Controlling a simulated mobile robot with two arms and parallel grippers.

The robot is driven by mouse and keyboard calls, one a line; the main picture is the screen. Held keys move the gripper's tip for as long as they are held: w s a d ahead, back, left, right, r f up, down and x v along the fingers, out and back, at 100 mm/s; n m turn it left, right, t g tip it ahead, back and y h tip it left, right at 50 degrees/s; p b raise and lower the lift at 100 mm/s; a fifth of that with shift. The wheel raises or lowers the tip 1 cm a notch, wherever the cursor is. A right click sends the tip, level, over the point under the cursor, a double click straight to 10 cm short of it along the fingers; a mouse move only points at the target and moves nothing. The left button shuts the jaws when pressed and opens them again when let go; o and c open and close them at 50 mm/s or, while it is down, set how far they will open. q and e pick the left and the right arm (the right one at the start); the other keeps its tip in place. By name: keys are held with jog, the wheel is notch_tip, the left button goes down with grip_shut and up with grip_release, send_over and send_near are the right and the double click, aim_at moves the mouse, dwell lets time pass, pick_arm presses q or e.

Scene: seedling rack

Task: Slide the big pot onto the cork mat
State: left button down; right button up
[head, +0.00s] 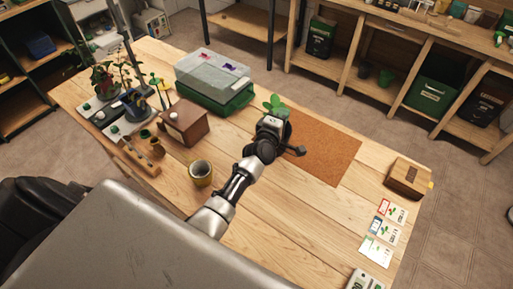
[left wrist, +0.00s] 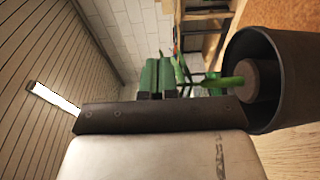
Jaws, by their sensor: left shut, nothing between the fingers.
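The big pot is a dark, round pot with a green leafy plant. In the head view its leaves (head: 275,103) show just beyond my left gripper (head: 270,125), which hides most of the pot. In the left wrist view the dark pot (left wrist: 295,90) fills the right side, close beside the gripper, with a green stem at its mouth. I cannot tell whether they touch. My left gripper is shut and empty. The cork mat (head: 325,155) lies flat on the table just right of the gripper, with its visible surface bare. My right gripper is not in view.
A green bin with a clear lid (head: 215,80) stands behind left. A brown box (head: 184,122), a yellowish cup (head: 201,172) and potted seedlings (head: 130,98) are at the left. A cardboard box (head: 409,178) and seed cards (head: 383,232) lie right of the mat.

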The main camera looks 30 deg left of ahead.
pick_arm(q)
jog(key=s+a, duration=0.7)
jog(key=f+b, duration=0.4)
jog(key=f, duration=0.1)
jog(key=f+b, duration=1)
jog(key=shift+w+d+f, duration=0.15)
jog(key=shift+d, duration=0.2)
jog(key=shift+w+d, duration=0.25)
jog(key=shift+w, duration=0.05)
jog(key=shift+d, duration=0.1)
jog(key=w+d+b, duration=0.1)
jog(key=w+d, duration=0.4)
jog(key=w, duration=0.1)
jog(key=shift+w+d, duration=0.1)
jog(key=shift+d, duration=0.25)
jog(key=shift+a, duration=0.1)
